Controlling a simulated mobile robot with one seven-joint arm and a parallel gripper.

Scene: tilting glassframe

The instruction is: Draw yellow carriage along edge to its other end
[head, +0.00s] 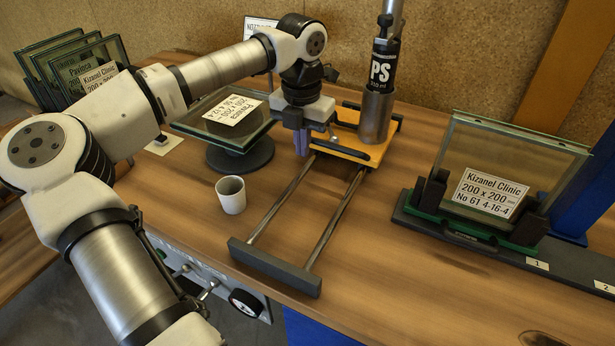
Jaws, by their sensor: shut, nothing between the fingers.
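The yellow carriage (352,142) sits at the far end of two parallel metal rails (339,213), close to the dark far end bar. It carries an upright grey metal cylinder (376,116) with a black band lettered "PS". The near ends of the rails meet a dark grey end bar (274,266) towards the front of the table. My gripper (304,146) points down at the carriage's left edge, with its purple-grey fingers shut and empty. I cannot tell whether the fingers touch the carriage. The rails between carriage and near bar are bare.
A white cup (231,194) stands left of the rails. A labelled glass pane (229,118) lies on a round dark stand behind it. Right, an upright glass unit (498,187) stands in a green and black holder. More panes (79,72) stand at far left.

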